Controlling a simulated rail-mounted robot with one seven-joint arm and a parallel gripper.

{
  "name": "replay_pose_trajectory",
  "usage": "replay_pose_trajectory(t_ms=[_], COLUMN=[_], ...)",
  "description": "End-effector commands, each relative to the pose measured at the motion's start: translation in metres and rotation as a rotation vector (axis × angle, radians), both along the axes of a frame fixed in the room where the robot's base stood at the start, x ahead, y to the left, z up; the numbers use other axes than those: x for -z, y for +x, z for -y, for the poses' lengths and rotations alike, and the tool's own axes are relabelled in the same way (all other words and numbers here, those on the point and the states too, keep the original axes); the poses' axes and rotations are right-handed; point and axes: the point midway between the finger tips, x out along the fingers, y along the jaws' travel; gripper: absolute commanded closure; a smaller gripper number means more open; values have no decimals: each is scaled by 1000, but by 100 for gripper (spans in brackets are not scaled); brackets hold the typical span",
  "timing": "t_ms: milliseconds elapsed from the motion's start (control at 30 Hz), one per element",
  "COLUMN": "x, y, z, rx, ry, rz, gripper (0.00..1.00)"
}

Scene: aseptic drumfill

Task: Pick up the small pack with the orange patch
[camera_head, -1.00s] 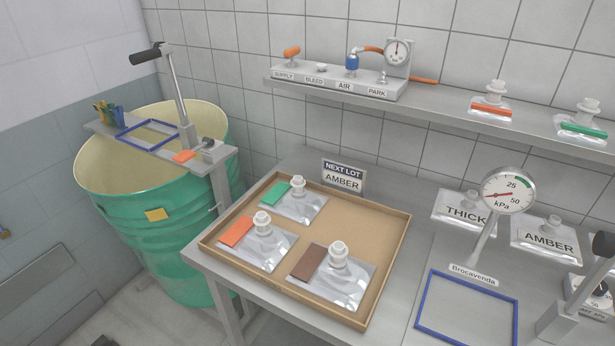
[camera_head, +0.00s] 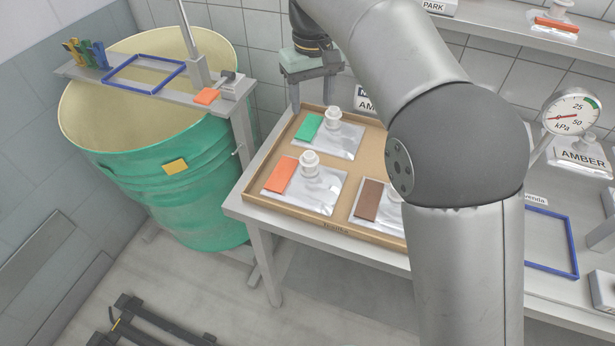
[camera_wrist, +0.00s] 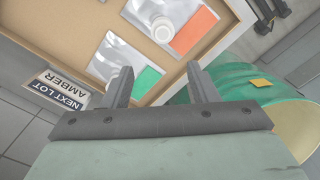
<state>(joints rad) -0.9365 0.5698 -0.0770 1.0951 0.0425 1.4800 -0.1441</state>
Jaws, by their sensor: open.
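The silver pack with the orange patch (camera_head: 315,195) lies flat in the cardboard tray, its white spout pointing up. It also shows near the top of the wrist view (camera_wrist: 178,45), with its far edge cut off. My gripper (camera_head: 312,92) is open and empty, above the back left of the tray. In the wrist view its two fingers (camera_wrist: 160,70) stand apart, and the orange-patch pack lies beyond their tips. The green-patch pack (camera_head: 338,144) lies nearer the fingers. A brown-patch pack (camera_head: 366,208) lies at the right and is partly hidden by my arm.
The tray (camera_head: 262,196) stands on a steel bench. A green drum (camera_head: 150,200) with a crossboard stands to the left. The NEXT LOT AMBER sign (camera_wrist: 60,90) is close behind the tray. A shelf above holds another orange-patch pack (camera_head: 556,25). A gauge (camera_head: 570,115) stands at the right.

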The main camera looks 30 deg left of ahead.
Motion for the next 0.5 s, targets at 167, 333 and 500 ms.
replay_pose_trajectory(t_ms=[167, 333, 500], x=[31, 68, 100], y=[-2, -1, -1], z=[-1, -1, -1], rx=[-4, -3, -2], ry=[-3, -4, -2], rz=[-2, -1, 0], gripper=[46, 46, 46])
